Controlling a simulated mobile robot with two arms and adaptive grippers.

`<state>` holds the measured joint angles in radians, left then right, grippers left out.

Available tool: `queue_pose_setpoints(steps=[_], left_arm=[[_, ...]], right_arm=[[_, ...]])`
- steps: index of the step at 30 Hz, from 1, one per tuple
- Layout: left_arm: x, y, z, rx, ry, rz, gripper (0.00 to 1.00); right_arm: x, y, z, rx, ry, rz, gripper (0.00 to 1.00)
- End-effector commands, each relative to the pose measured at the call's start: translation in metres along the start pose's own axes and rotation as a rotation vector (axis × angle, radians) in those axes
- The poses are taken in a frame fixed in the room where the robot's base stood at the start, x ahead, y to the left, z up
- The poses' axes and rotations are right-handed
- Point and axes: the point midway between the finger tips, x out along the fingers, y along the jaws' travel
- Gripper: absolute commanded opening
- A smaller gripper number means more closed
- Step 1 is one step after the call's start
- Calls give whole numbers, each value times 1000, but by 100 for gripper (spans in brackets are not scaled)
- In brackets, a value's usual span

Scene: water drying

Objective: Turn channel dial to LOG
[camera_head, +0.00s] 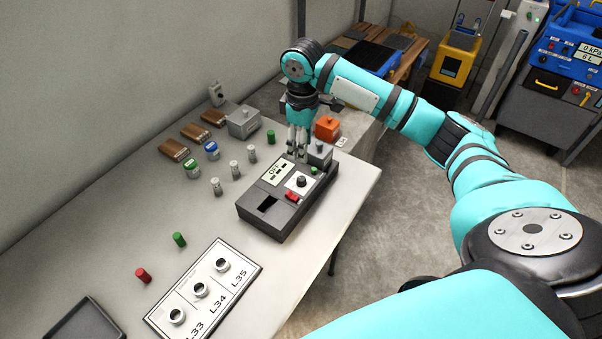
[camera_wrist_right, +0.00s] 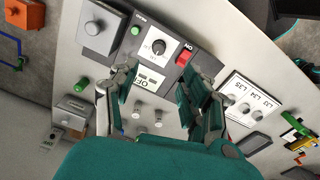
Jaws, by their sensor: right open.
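A dark grey instrument box (camera_head: 262,222) sits on the white table. On its top are a black round dial on a white plate (camera_head: 301,181), a display (camera_head: 279,172) reading OFF, a red switch (camera_head: 292,196) and a green button (camera_head: 314,170). The right wrist view also shows the dial (camera_wrist_right: 158,46); where its pointer stands is too small to tell. My right gripper (camera_head: 298,148) points down above the far end of the box, close to the display. In the wrist view its fingers (camera_wrist_right: 160,88) are apart and empty, with the dial beyond them. My left gripper is out of view.
A grey box with a knob (camera_head: 319,154) stands just behind the instrument, and an orange box (camera_head: 327,128) is farther back. Several small metal cylinders (camera_head: 235,169) stand to the left. A white panel (camera_head: 240,261) labelled L33, L34, L35 lies in front.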

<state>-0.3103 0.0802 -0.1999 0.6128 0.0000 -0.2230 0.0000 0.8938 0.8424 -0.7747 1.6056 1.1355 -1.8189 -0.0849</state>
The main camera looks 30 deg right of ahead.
Motion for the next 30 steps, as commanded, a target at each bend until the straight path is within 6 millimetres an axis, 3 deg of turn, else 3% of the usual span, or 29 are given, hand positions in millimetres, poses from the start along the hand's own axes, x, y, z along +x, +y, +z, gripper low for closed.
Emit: queue_pose_setpoints(steps=[5,15,21,30], left_arm=[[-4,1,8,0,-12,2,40],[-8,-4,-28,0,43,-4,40],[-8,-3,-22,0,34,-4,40],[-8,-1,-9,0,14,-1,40]], right_arm=[[41,-1,1,-1,-5,-2,48],[103,-1,0,-1,-2,-1,48],[117,0,0,-1,1,1,48],[119,0,0,-2,1,1,46]])
